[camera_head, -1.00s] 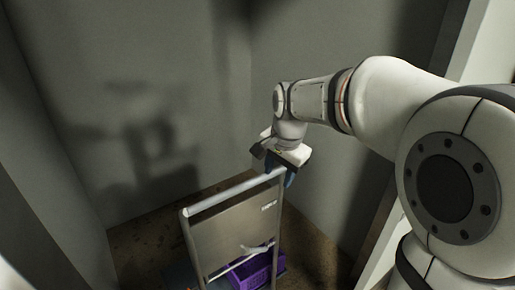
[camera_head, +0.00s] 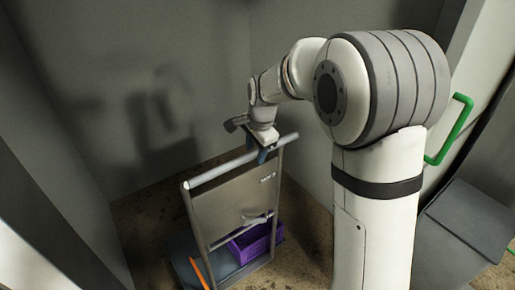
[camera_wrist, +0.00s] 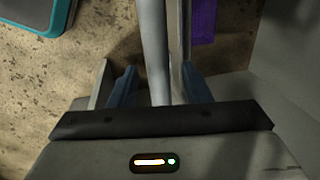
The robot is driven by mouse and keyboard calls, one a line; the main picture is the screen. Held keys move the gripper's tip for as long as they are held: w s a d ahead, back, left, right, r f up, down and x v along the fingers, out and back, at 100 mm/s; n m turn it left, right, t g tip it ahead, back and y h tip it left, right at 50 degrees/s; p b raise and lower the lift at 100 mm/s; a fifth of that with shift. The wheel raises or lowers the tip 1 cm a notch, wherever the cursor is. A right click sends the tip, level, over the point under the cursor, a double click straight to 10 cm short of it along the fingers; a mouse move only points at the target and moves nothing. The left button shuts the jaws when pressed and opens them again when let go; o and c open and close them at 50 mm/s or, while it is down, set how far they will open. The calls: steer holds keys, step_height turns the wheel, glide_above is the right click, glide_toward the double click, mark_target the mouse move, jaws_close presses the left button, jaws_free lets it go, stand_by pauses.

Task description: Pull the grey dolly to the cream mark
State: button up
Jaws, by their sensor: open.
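The grey dolly (camera_head: 232,210) stands upright in a walled corner, with a flat grey panel below a round top handle bar (camera_head: 215,170). My gripper (camera_head: 263,155) is at the right part of this bar. In the wrist view my gripper (camera_wrist: 158,88) is open, and the bar (camera_wrist: 153,45) runs between its two blue fingers with gaps on both sides. A purple crate (camera_head: 250,243) is behind the panel, low down; it also shows in the wrist view (camera_wrist: 203,20). I see no cream mark in these frames.
Grey walls (camera_head: 190,90) close in behind and to the left of the dolly. A green handle (camera_head: 461,120) is at the right, above a grey slab (camera_head: 470,215). Speckled brown floor (camera_head: 308,240) lies bare right of the dolly. A teal-edged thing (camera_wrist: 30,35) lies in the wrist view.

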steer(key=shift+c, duration=0.4)
steer(key=shift+r, duration=0.1)
jaws_close()
